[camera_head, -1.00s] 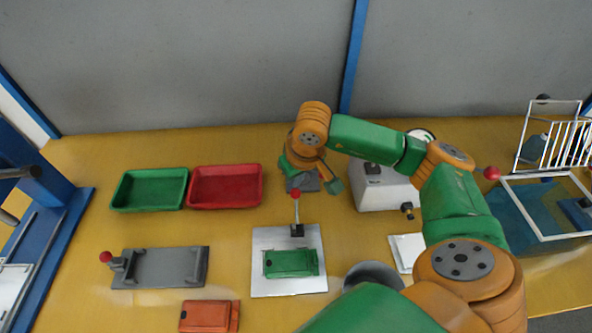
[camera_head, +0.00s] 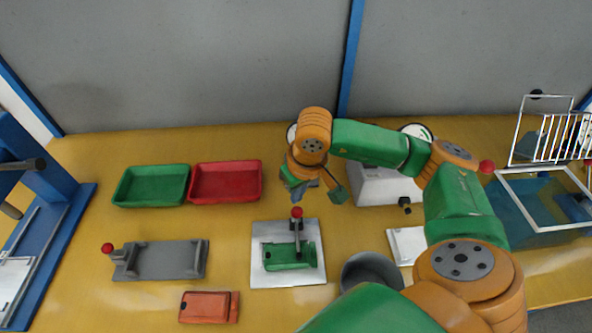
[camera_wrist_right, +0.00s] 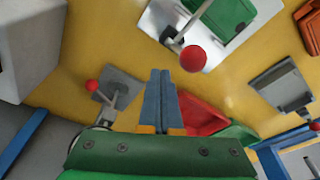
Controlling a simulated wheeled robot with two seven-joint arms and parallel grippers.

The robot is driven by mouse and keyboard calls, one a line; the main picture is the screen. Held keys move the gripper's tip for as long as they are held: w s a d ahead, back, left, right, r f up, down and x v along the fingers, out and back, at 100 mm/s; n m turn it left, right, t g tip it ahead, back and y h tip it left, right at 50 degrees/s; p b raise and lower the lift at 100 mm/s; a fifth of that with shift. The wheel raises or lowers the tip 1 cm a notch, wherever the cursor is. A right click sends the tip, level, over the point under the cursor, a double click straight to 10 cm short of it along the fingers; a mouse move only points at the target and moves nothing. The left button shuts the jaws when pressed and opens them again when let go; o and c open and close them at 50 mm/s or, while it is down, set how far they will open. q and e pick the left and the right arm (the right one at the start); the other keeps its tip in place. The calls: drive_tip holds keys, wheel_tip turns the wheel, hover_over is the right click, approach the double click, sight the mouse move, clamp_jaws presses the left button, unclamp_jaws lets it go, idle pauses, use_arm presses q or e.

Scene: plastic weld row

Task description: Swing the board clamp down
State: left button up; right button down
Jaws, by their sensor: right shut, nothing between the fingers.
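The board clamp (camera_head: 297,228) stands at the back of a white plate (camera_head: 262,274). Its red knob points up, and its dark bar lies forward over the green board (camera_head: 281,257) on the plate. In the right wrist view the red knob (camera_wrist_right: 193,58) is near the camera, with the bar reaching across the green board (camera_wrist_right: 222,12). My right gripper (camera_head: 300,190) is just behind the clamp, partly hidden by its own wrist. In the wrist view its blue-grey fingers (camera_wrist_right: 160,82) are shut and empty, apart from the knob. My left gripper is out of view.
Green (camera_head: 151,203) and red (camera_head: 226,202) trays stand at the back left. A grey fixture with a red knob (camera_head: 172,260) and an orange case (camera_head: 208,307) are to the left. A white machine (camera_head: 384,186) and a grey round container (camera_head: 372,271) are to the right.

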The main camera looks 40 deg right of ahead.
wheel_tip(320, 180, up, 7)
drive_tip(key=p, duration=0.4)
drive_tip(key=shift+w+r+p, duration=0.15)
drive_tip(key=shift+w+p, duration=0.1)
drive_tip(key=shift+p, duration=0.15)
drive_tip(key=shift+d, duration=0.1)
